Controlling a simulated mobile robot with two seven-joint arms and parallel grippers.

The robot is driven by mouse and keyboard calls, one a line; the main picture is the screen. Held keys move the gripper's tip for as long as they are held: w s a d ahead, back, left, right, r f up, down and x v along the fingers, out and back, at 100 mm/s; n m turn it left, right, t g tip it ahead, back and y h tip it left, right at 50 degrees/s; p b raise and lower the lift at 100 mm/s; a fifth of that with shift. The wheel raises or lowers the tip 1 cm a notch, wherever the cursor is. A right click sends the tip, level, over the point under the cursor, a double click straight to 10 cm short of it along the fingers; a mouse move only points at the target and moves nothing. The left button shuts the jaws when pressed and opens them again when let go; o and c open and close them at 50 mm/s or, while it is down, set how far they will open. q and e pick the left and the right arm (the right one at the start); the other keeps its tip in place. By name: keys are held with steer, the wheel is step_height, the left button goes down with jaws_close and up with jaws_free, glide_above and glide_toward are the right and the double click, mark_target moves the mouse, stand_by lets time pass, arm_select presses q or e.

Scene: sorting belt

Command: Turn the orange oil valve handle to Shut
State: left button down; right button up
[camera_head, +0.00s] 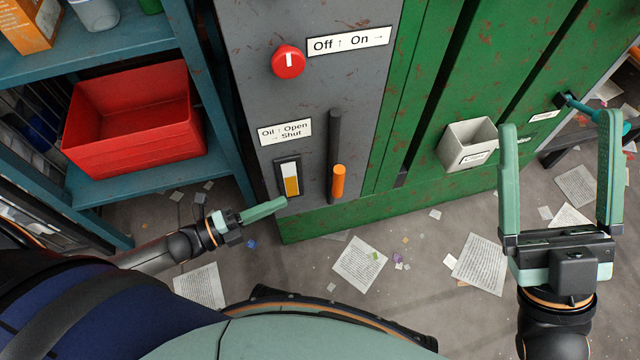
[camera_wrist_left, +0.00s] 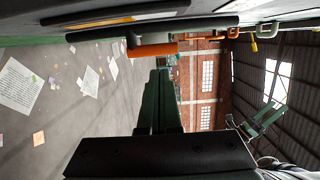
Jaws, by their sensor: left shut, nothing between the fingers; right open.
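The orange valve handle (camera_head: 338,183) is on the dark vertical pipe (camera_head: 334,138) of the grey panel and lies in line with the pipe. The label (camera_head: 285,132) reads Oil, up arrow Open, right arrow Shut. In the left wrist view the orange handle (camera_wrist_left: 152,50) shows just beyond my fingertips. My left gripper (camera_head: 284,202) is shut and empty, to the left of and a little below the handle, apart from it; its closed fingers also show in the left wrist view (camera_wrist_left: 160,74). My right gripper (camera_head: 557,122) is open and empty, far right of the handle.
A gauge with a yellow level (camera_head: 290,180) sits left of the pipe. A red knob (camera_head: 288,61) is above. A blue shelf (camera_head: 150,190) with a red bin (camera_head: 135,125) stands at left. A pale box (camera_head: 466,143) hangs on the green cabinet. Papers (camera_head: 361,263) litter the floor.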

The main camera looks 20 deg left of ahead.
mark_target(334, 179)
arm_select(q)
steer(key=b+x, duration=0.2)
steer(key=x, duration=0.9)
steer(key=d+r+g+y+p, duration=0.1)
steer(key=p, duration=0.3)
steer(key=shift+w, duration=0.4)
steer(key=shift+w+d, duration=0.1)
steer(key=shift+d, duration=0.05)
